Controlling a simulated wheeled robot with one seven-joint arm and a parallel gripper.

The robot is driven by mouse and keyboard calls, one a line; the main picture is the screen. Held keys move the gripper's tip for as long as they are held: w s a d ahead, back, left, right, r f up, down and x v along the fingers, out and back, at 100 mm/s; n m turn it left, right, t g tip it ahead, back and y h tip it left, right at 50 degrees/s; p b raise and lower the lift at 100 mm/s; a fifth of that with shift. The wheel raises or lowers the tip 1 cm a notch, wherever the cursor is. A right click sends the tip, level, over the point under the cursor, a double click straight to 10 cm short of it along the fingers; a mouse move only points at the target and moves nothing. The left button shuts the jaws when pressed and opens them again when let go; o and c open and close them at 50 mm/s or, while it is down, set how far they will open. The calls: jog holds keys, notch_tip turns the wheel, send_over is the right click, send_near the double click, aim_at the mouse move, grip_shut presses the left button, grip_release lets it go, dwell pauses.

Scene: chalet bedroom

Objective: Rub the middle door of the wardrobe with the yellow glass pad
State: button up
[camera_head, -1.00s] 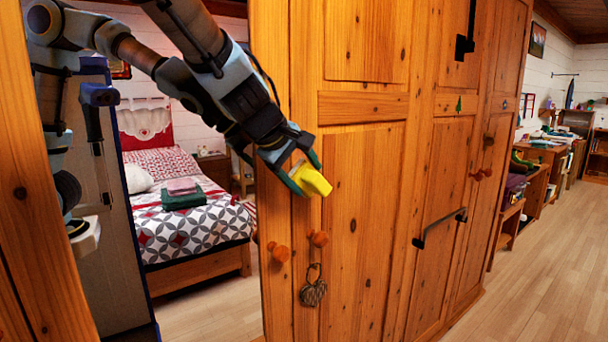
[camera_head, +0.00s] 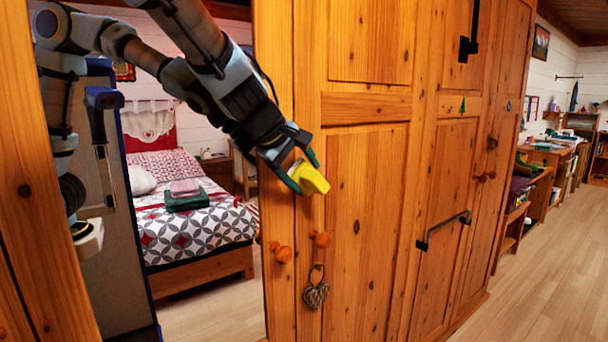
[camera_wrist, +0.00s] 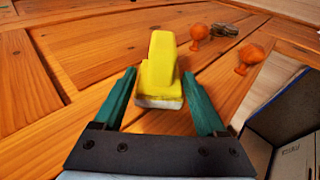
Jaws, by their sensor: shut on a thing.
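The yellow glass pad (camera_head: 312,181) is held in my gripper (camera_head: 303,172) in front of the wooden wardrobe (camera_head: 365,105). The pad has a pale edge toward my gripper in the wrist view (camera_wrist: 160,68). My gripper's green fingers (camera_wrist: 158,80) stand on either side of it. In the head view the pad overlaps the left edge of a panelled door (camera_head: 362,255), above its round knob (camera_head: 321,239). I cannot tell whether the pad touches the wood. Another knob (camera_head: 283,254) sits left of it. A door farther right carries a dark bar handle (camera_head: 445,230).
A heart-shaped ornament (camera_head: 316,292) hangs from the knob below the pad. A bed (camera_head: 195,225) stands behind on the left. Desks (camera_head: 540,160) line the wall at right. The wooden floor (camera_head: 535,270) is clear at the right front.

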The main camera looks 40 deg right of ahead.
jog(key=shift+w, duration=0.15)
jog(key=shift+d, duration=0.15)
jog(key=shift+d+p, duration=0.65)
jog(key=shift+d, duration=1.2)
jog(key=shift+r+p, duration=1)
jog(key=shift+r, duration=0.2)
jog(key=shift+w+a+f+b, duration=0.15)
jog(key=shift+a+b, duration=0.75)
jog(key=shift+a, duration=1.1)
jog(key=shift+r+p, duration=1.15)
jog(key=shift+r, duration=0.15)
jog(key=shift+s+d+f+p, duration=0.15)
jog(key=shift+d+p, duration=0.1)
jog(key=shift+d, duration=0.4)
jog(key=shift+s+d+r+p, duration=0.1)
jog(key=shift+d+p, duration=0.2)
jog(key=shift+d, duration=0.4)
jog(key=shift+s+d+f+p, duration=0.15)
jog(key=shift+d+p, duration=0.1)
jog(key=shift+d, duration=0.4)
jog(key=shift+s+r, duration=0.1)
